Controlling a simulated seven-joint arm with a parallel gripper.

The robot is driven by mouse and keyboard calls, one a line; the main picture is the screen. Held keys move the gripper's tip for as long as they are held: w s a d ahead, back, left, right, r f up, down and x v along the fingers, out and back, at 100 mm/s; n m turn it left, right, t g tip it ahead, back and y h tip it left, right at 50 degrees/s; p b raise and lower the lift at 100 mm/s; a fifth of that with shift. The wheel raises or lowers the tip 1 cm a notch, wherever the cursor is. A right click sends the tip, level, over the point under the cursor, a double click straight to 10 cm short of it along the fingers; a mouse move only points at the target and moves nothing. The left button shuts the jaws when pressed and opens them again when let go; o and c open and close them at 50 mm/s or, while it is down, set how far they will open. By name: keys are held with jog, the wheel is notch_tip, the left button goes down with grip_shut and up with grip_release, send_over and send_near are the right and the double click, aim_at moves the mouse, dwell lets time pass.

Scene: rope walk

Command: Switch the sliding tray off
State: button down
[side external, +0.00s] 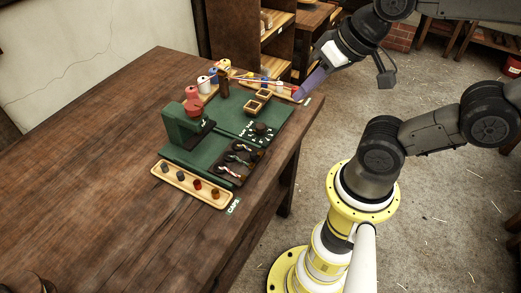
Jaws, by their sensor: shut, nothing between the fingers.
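A green machine (180,123) with a dark bar and a red top stands on a green base on the wooden table. A dark dial (262,128) with pale marks around it is on the base's right part. My gripper (299,95) is shut and empty, with purplish fingers pointing down-left at the table's far right edge. It is close to a small red thing, and contact is unclear.
A long wooden tray (178,184) with several caps lies at the front, beside a "CAPS" label (233,206). Several spools (204,84) stand behind. The table's left half (90,160) is clear.

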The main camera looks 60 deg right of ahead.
jog(key=d+f+m+g, duration=0.1)
jog(key=f+m, duration=0.5)
jog(key=m, duration=0.7)
jog(key=w+d+f+m+g+y, duration=0.1)
jog(key=d+f+m, duration=0.2)
jog(key=f+m, duration=0.4)
jog(key=m, duration=0.6)
jog(key=shift+w+d+m+y, duration=0.3)
jog(key=shift+d+m, duration=0.05)
jog(key=shift+m, duration=0.05)
jog(key=shift+f, duration=0.15)
send_near(259, 161)
jog(key=shift+s+d+f, duration=0.15)
jog(key=shift+s+f, duration=0.2)
jog(key=shift+f, duration=0.35)
jog(key=shift+s+d+f, duration=0.2)
jog(key=shift+s+f, duration=0.15)
jog(key=shift+f, duration=0.35)
jog(key=shift+s+d+f, duration=0.15)
jog(key=shift+s+f, duration=0.2)
jog(key=shift+f, duration=0.3)
jog(key=shift+w+a+f, duration=0.1)
jog(key=shift+w+a, duration=0.2)
jog(key=shift+w, duration=0.3)
jog(key=shift+w+a, duration=0.3)
jog(key=shift+w, duration=0.35)
jog(key=shift+w+a, duration=0.3)
jog(key=shift+w, duration=0.3)
